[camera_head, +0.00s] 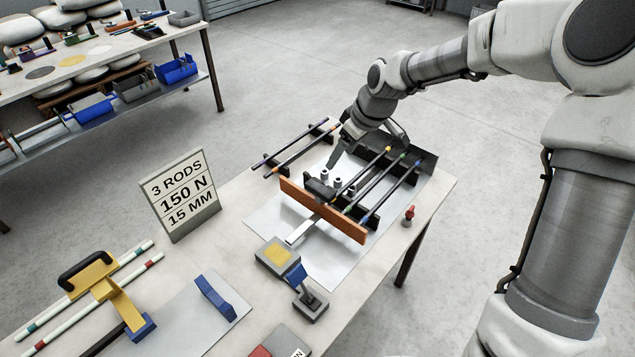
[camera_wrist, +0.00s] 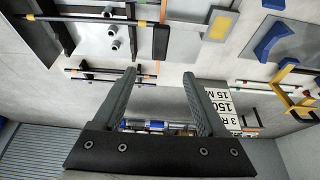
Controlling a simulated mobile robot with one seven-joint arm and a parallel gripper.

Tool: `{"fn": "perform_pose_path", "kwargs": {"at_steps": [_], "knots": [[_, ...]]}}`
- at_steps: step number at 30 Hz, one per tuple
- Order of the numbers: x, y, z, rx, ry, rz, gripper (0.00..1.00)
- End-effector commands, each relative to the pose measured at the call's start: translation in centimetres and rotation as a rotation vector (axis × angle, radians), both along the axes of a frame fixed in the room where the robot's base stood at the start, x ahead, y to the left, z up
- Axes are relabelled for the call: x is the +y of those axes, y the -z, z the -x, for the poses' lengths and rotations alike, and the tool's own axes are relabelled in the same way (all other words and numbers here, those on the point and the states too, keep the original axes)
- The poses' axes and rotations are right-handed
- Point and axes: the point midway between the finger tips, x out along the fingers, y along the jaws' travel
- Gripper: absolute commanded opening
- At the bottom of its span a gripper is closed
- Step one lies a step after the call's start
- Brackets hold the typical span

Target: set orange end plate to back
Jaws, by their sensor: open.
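The orange end plate (camera_head: 322,212) stands on edge on the work table, across the near ends of several dark rods (camera_head: 377,190). A dark end plate (camera_head: 415,158) stands at the far end of these rods. In the wrist view the orange plate (camera_wrist: 163,13) shows only as a thin strip near the top. My gripper (camera_head: 368,156) is above the rod assembly, on the far side of the orange plate. Its jaws also show in the wrist view (camera_wrist: 160,76), spread apart with nothing between them. The exact height of the fingertips over the rods is unclear.
Grey pegs (camera_head: 323,178) stand between the plates. Spare rods lie on a rack (camera_head: 300,150) at the left. A sign (camera_head: 180,194) reads 3 rods, 150 N, 15 mm. A box with a yellow pad (camera_head: 277,253) sits near the orange plate. A red-topped item (camera_head: 409,214) stands near the right edge.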

Motion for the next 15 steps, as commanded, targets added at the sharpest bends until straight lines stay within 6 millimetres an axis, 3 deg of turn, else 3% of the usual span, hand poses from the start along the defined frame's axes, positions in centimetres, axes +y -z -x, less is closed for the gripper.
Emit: {"fn": "perform_pose_path", "kwargs": {"at_steps": [5, 15], "knots": [[0.6, 1.5, -0.4, 0.002, -0.003, -0.004, 0.75], [2.8, 8.1, -1.9, 0.004, -0.003, -0.003, 0.75]]}}
